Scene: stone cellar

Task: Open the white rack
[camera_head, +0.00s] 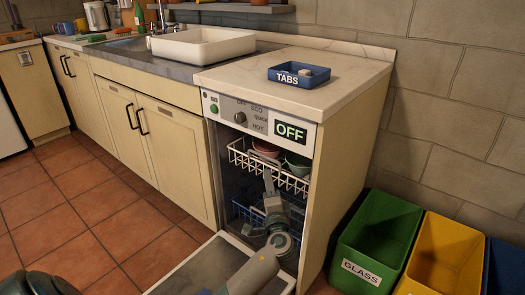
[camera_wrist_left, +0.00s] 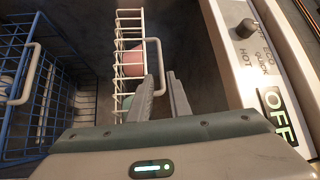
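The white rack (camera_head: 284,178) is the upper wire rack inside the open dishwasher, with bowls in it. In the left wrist view the white rack (camera_wrist_left: 127,27) shows its looped handle (camera_wrist_left: 161,66) sticking out towards my gripper. My left gripper (camera_head: 269,180) is in front of the rack, just below its front edge. In the wrist view the left gripper's fingers (camera_wrist_left: 160,82) are apart, with the handle's bar between or just beyond their tips; contact cannot be told. My right gripper is not in view.
The dishwasher door (camera_head: 190,272) lies folded down under my arm. A blue lower rack (camera_head: 240,212) is below the white one. The panel reads OFF (camera_head: 290,132). A blue TABS tray (camera_head: 299,75) is on the counter. Green (camera_head: 378,235) and yellow (camera_head: 441,250) bins stand right.

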